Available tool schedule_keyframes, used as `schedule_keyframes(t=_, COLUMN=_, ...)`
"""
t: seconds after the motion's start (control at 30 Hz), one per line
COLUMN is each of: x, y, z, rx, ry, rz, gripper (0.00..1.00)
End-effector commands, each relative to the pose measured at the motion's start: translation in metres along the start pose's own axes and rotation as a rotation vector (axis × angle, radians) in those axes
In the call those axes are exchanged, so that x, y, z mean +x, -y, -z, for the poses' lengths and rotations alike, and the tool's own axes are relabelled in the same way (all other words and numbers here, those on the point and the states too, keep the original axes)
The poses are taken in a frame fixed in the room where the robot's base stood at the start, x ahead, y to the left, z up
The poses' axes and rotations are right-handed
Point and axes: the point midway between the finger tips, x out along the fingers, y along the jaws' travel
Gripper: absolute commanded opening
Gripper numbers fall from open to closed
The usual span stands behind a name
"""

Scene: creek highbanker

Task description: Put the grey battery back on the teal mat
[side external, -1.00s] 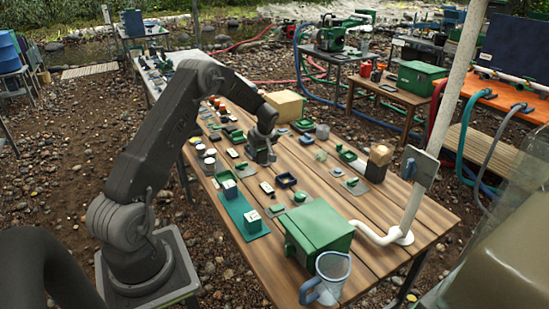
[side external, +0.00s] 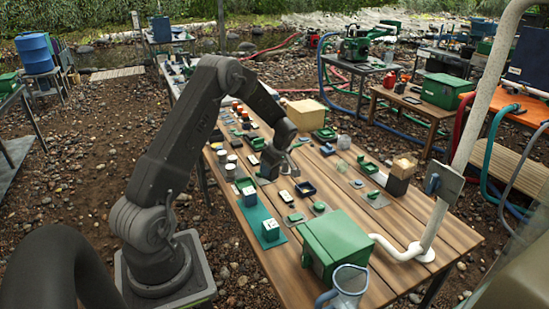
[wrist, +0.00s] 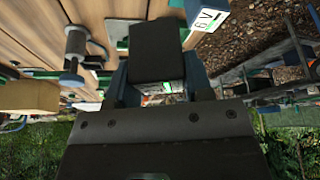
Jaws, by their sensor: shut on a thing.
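My gripper (side external: 273,164) is above the left part of the wooden table, with its jaws shut on a dark grey block, apparently the grey battery (wrist: 155,52). The teal mat (side external: 257,216) lies nearer the side camera on the table's left edge, apart from my gripper. Two white-and-coloured blocks stand on the mat, one at its front (side external: 270,231) and one at its far end (side external: 248,196). A white block marked 6V shows in the wrist view (wrist: 209,17).
A green box (side external: 335,240) and a clear jug (side external: 346,285) stand at the table's near end. A white pipe (side external: 425,254) rises at the right. A cardboard-coloured box (side external: 303,111) stands behind.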

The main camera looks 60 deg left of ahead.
Motion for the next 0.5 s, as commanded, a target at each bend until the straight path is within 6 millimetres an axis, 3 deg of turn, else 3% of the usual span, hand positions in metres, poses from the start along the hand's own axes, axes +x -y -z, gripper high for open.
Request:
schedule_keyframes(t=0.1, x=-0.003, y=0.032, z=-0.014, rx=-0.190, ry=0.000, rz=0.082, gripper=0.13)
schedule_keyframes(t=0.3, x=-0.007, y=0.078, z=-0.032, rx=-0.470, ry=0.001, rz=0.197, gripper=0.13)
schedule_keyframes(t=0.5, x=-0.008, y=0.099, z=-0.039, rx=-0.602, ry=0.001, rz=0.249, gripper=0.13)
